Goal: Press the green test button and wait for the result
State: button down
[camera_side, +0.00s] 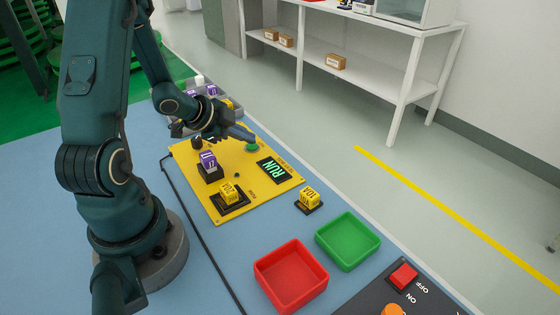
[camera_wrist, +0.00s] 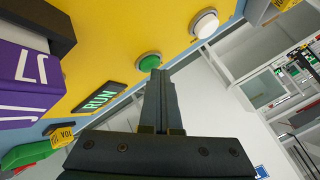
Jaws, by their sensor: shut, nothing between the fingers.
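The green test button (camera_side: 252,148) is on the far part of the yellow panel (camera_side: 205,205). My gripper (camera_side: 250,138) is shut and empty, its fingertips right at the button and hiding part of it. In the wrist view the shut fingers (camera_wrist: 160,78) point at the green button (camera_wrist: 149,62), whose upper face shows just beyond the tips. I cannot tell whether they touch. The display (camera_side: 274,170) on the panel reads RUN in green; it also shows in the wrist view (camera_wrist: 100,98). A white round lamp (camera_wrist: 204,24) is near the button.
A purple block (camera_side: 208,160) sits on a black holder on the panel. One yellow block (camera_side: 229,191) rests in a black seat, another (camera_side: 309,197) beside the panel. A red tray (camera_side: 291,278), green tray (camera_side: 347,241) and ON/OFF box (camera_side: 403,275) are nearer. A grey bin holds blocks behind.

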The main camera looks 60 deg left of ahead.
aim_at(247, 147)
jog(key=shift+r, duration=0.85)
jog(key=shift+r, duration=2.5)
